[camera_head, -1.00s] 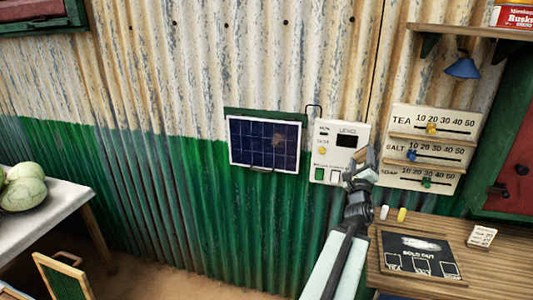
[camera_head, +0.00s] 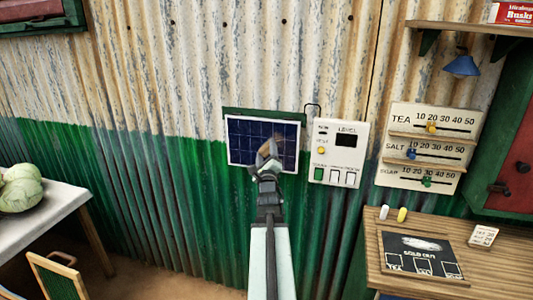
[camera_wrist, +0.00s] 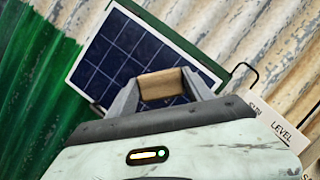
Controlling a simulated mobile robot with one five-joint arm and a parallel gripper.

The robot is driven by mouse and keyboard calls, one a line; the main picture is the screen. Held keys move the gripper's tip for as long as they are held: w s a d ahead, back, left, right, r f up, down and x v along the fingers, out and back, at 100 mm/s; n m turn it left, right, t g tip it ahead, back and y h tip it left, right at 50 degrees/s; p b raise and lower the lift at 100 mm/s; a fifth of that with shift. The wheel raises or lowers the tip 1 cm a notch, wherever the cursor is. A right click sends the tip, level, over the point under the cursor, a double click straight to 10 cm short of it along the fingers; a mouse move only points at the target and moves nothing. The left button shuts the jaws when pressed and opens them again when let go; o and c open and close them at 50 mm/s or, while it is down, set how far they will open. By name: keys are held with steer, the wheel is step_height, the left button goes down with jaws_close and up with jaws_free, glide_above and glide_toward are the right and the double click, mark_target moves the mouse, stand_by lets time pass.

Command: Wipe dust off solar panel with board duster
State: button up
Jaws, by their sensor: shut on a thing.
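The solar panel (camera_head: 243,136) is a dark blue gridded panel with a white frame, fixed to the corrugated wall. It also shows in the wrist view (camera_wrist: 125,50). A brownish dust patch on its right part is partly hidden behind my gripper. My gripper (camera_head: 268,152) is in front of the panel's lower right part. It is shut on the board duster, a tan block (camera_wrist: 161,84) between the two fingers in the wrist view. I cannot tell whether the duster touches the panel.
A white box with a LEVEL display (camera_head: 338,152) is just right of the panel. A price slider board (camera_head: 431,146) hangs further right. A wooden counter (camera_head: 500,262) with a black sold-out board (camera_head: 421,254) is at lower right. A table with cabbages (camera_head: 22,190) is at left.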

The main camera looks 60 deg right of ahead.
steer(key=shift+w+d, duration=0.25)
steer(key=shift+d, duration=0.65)
steer(key=shift+w+d, duration=0.3)
steer(key=shift+d, duration=0.55)
steer(key=shift+w+d, duration=0.25)
steer(key=shift+d, duration=0.65)
steer(key=shift+w+d, duration=0.3)
steer(key=shift+d, duration=0.6)
steer(key=shift+s, duration=0.1)
steer(key=shift+s+d, duration=0.25)
steer(key=shift+s, duration=0.7)
steer(key=shift+s+d, duration=0.25)
steer(key=shift+s, duration=0.65)
steer(key=shift+d, duration=0.15)
steer(key=shift+w+a, duration=0.25)
steer(key=shift+w, duration=0.4)
steer(key=shift+w+a, duration=0.2)
steer(key=shift+w, duration=0.45)
steer(key=shift+w+a, duration=0.25)
steer(key=shift+w, duration=0.4)
steer(key=shift+s+a, duration=0.3)
steer(key=shift+a, duration=0.65)
steer(key=shift+s+a, duration=0.35)
steer(key=shift+a, duration=0.65)
steer(key=shift+s+a, duration=0.3)
steer(key=shift+a, duration=0.65)
